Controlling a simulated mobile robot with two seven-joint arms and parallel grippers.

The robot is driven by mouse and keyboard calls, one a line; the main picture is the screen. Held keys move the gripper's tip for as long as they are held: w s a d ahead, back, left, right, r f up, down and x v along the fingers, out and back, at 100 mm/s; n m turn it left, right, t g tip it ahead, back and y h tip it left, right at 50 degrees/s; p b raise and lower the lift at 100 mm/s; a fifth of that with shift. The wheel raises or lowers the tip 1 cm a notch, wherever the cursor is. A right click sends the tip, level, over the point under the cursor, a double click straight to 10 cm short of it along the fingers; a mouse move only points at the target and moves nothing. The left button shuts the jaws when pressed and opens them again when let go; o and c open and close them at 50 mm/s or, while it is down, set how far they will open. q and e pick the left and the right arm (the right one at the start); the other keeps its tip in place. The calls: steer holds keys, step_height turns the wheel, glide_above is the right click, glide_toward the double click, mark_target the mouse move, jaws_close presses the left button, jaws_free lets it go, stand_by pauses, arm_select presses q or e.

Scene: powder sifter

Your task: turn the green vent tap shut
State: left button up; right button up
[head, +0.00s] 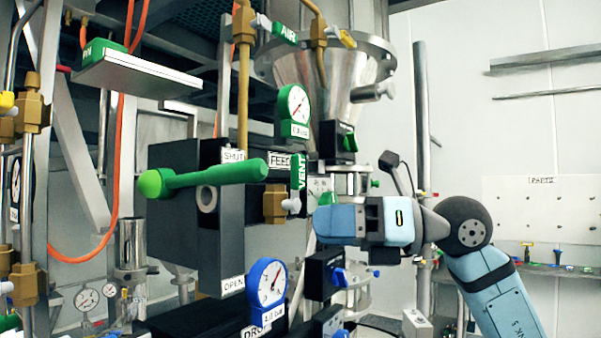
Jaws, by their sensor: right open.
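The green vent tap handle (299,172), lettered VENT, stands upright in the middle of the head view. Its lower end meets a grey hub beside a brass valve body (274,204). My right gripper (324,221) comes in from the right, with its light blue fingertips just right of and below the handle. It is open, and a small gap shows between it and the handle. Nothing shows between its fingers, though they overlap in this view. My left gripper is not in view.
A large green ball-ended lever (215,174) sticks out left of the tap, on a grey box marked SHUT and OPEN. A green-rimmed gauge (293,104) is above, a blue-rimmed gauge (268,282) below. A black block with a blue knob (339,277) sits under my right gripper.

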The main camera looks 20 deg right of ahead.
mark_target(303, 159)
steer(key=s+d+r+m+t+h+b, duration=0.1)
steer(key=s+d+r+t+h, duration=0.4)
steer(key=r, duration=0.4)
steer(key=shift+m+t, duration=0.3)
steer(key=shift+t, duration=0.5)
steer(key=p+x, duration=0.1)
steer(key=x, duration=0.3)
steer(key=d+p+x, duration=0.1)
steer(key=x, duration=0.3)
steer(key=w+p+x, duration=0.1)
steer(key=x, duration=0.3)
steer(key=shift+w, duration=0.25)
steer(key=shift+w+a+f, duration=0.1)
steer(key=shift+w+a, duration=0.3)
steer(key=shift+w, duration=0.1)
jaws_close()
